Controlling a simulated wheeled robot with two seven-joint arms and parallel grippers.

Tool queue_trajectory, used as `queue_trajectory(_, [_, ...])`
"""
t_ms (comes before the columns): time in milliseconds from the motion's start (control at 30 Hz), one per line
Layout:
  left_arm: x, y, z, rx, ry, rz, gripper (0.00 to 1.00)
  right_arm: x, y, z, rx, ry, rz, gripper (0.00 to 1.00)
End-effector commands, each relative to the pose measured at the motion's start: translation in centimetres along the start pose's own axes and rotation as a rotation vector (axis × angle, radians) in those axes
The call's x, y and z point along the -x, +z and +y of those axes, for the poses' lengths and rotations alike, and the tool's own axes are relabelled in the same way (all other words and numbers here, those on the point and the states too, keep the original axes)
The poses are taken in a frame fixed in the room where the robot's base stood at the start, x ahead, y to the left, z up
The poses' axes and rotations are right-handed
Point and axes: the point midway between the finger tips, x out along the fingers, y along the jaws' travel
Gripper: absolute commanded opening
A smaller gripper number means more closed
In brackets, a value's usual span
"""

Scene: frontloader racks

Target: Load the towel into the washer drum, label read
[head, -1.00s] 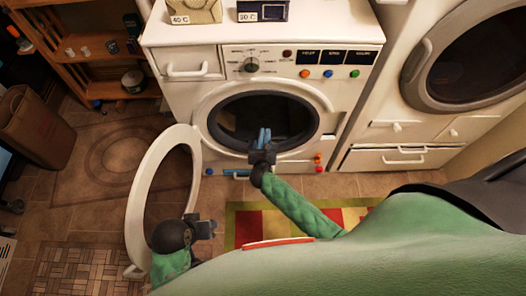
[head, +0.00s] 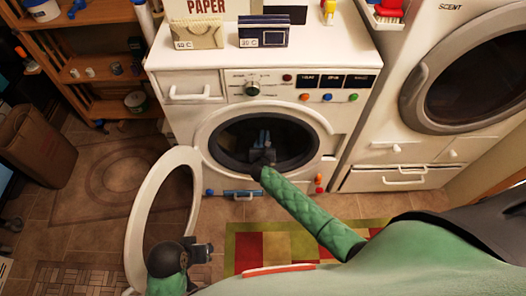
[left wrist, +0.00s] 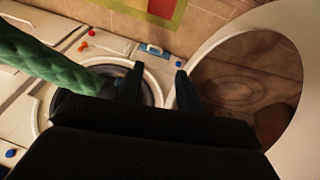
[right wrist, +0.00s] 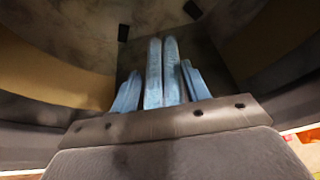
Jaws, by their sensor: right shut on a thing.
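The white washer (head: 185,115) stands ahead with its round door (head: 136,232) swung open to the left. My right gripper (head: 265,140) reaches through the opening into the dark drum (head: 232,140).
On the washer top stand a tan box (head: 198,36) and a dark box (head: 264,32) with temperature labels; their digits are hard to read. A second machine (head: 425,70) is at the right. A wooden shelf (head: 85,60) and brown bin (head: 38,145) are left. A colored mat (head: 290,242) lies in front.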

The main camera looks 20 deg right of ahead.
Motion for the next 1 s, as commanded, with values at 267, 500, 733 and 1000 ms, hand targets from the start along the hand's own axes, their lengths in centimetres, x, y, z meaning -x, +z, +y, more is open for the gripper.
queue_trajectory(267, [-0.3, 0.0, 0.5, -0.004, 0.009, 0.006, 0.36, -3.0, 1.3, 0.2, 0.000, -0.001, -0.001, 0.00])
queue_trajectory(500, [-1.7, -0.2, 0.9, -0.008, 0.026, 0.037, 0.36, -4.0, 0.2, 0.2, 0.001, 0.000, 0.000, 0.00])
queue_trajectory(733, [-2.9, 0.0, 1.2, -0.012, 0.035, 0.045, 0.36, -4.1, -0.2, 0.2, 0.000, 0.000, 0.000, 0.00])
queue_trajectory(1000, [-2.6, -0.2, 1.4, -0.014, 0.038, 0.054, 0.36, -4.1, -0.2, 0.2, 0.000, 0.000, 0.000, 0.00])
